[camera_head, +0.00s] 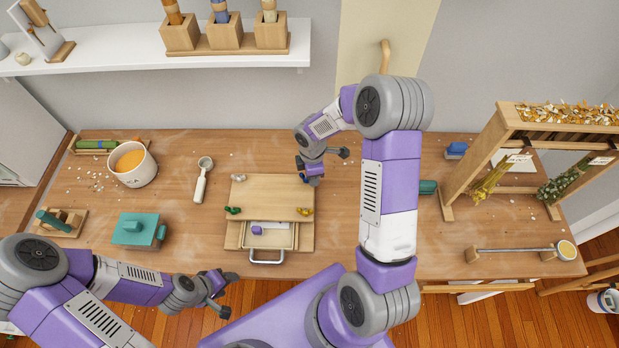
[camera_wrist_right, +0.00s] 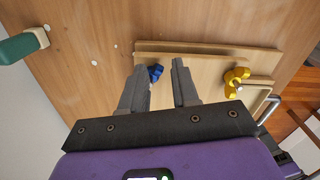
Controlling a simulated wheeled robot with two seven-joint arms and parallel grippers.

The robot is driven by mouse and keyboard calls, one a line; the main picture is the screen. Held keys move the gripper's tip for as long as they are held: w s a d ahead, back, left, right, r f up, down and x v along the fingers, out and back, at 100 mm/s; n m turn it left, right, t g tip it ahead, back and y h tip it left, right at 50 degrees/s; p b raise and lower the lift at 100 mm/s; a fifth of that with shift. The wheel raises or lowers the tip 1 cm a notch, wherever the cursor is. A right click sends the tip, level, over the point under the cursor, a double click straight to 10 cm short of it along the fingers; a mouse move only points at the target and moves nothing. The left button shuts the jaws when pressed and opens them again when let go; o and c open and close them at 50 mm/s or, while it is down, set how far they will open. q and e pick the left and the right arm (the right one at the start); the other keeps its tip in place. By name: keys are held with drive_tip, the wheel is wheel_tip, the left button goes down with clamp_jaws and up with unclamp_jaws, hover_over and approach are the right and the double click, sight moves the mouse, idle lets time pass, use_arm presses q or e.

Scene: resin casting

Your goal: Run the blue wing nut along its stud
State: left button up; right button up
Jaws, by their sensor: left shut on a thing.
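The blue wing nut (camera_head: 304,178) is at the back right corner of a light wooden plate (camera_head: 268,197), partly hidden by my right gripper (camera_head: 318,168) in the head view. In the right wrist view the nut (camera_wrist_right: 155,72) shows between the spread fingers of my right gripper (camera_wrist_right: 161,78), close to the left finger. I cannot tell whether they touch. The stud is not clearly visible. My left gripper (camera_head: 224,294) is at the table's front edge, left of the plate and away from the blue nut. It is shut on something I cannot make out.
A yellow wing nut (camera_head: 305,211), a green one (camera_head: 233,210) and a grey one (camera_head: 238,178) sit at the plate's other corners. A handled tray (camera_head: 281,240) holding a purple piece shows in front. A white scoop (camera_head: 201,184) lies left.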

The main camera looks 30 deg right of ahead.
drive_tip(key=o, duration=0.3)
drive_tip(key=shift+a+f, duration=0.25)
drive_tip(key=shift+a, duration=0.3)
drive_tip(key=shift+a+f, duration=0.25)
drive_tip(key=shift+a, duration=0.3)
use_arm(q)
drive_tip(key=f, duration=0.3)
drive_tip(key=shift+s+a, duration=0.1)
drive_tip(key=shift+s, duration=0.3)
use_arm(e)
drive_tip(key=shift+w+d+r+p, duration=0.15)
drive_tip(key=shift+r+p, duration=0.4)
drive_tip(key=shift+r, duration=0.1)
use_arm(q)
drive_tip(key=shift+g, duration=0.5)
drive_tip(key=r+p, duration=0.4)
drive_tip(key=d+r+p, duration=0.1)
drive_tip(key=p, duration=0.1)
drive_tip(key=shift+s+r, duration=0.2)
drive_tip(key=shift+r, duration=0.2)
use_arm(e)
wheel_tip(320, 180, up, 8)
drive_tip(key=d, duration=0.1)
drive_tip(key=shift+s+d+f, duration=0.15)
drive_tip(key=shift+s+d, duration=0.05)
drive_tip(key=shift+s, duration=0.25)
